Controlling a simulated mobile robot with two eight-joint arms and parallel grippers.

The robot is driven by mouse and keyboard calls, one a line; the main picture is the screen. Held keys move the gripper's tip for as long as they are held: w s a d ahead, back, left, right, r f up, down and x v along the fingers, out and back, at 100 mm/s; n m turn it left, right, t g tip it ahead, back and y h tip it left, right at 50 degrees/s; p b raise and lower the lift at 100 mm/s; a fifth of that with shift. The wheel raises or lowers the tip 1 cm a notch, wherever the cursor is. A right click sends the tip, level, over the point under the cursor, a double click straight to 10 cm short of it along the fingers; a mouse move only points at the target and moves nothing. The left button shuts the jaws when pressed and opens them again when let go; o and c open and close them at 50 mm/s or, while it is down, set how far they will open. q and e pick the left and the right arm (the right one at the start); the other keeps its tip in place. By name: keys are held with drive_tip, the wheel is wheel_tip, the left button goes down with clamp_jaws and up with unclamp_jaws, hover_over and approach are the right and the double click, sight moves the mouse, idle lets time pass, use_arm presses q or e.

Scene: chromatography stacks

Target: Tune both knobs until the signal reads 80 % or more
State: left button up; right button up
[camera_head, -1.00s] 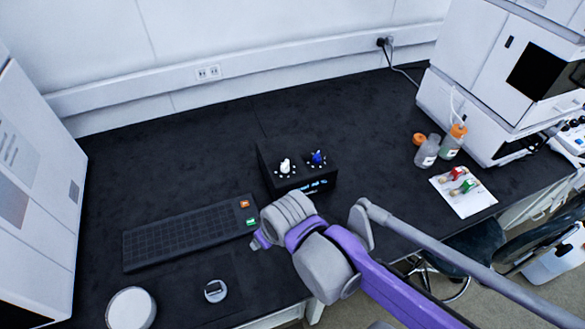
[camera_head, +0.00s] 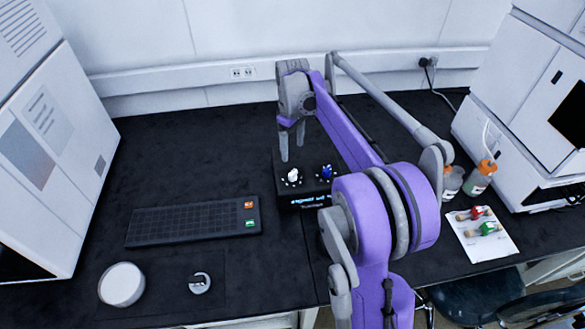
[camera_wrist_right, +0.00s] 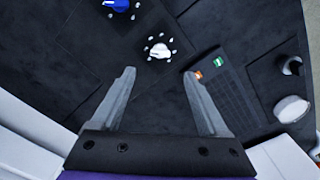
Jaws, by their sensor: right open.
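The black tuner box (camera_head: 312,203) stands on the dark bench with a lit display on its front, too small to read for certain. On its top are a white knob (camera_head: 293,176) at left and a blue knob (camera_head: 327,172) at right, each ringed by white dots. In the right wrist view the white knob (camera_wrist_right: 160,51) lies beyond the fingertips, and the blue knob (camera_wrist_right: 117,5) is at the top edge. My right gripper (camera_head: 292,146) is open and empty, fingers pointing down, above and just behind the white knob. My left gripper is not in view.
A black keyboard-like panel (camera_head: 185,222) with orange and green keys lies left of the box. A white round container (camera_head: 121,284) and a small ring-shaped item (camera_head: 200,283) are in front. Bottles (camera_head: 479,178) and a white sheet (camera_head: 488,240) are at right.

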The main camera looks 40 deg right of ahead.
sight(293, 172)
wheel_tip(293, 172, down, 10)
drive_tip(key=shift+r, duration=0.2)
clamp_jaws()
idle(0.4)
drive_tip(key=shift+m+b, duration=0.3)
drive_tip(key=m, duration=0.3)
drive_tip(key=shift+m+b, duration=0.6)
drive_tip(key=shift+m, duration=1.9)
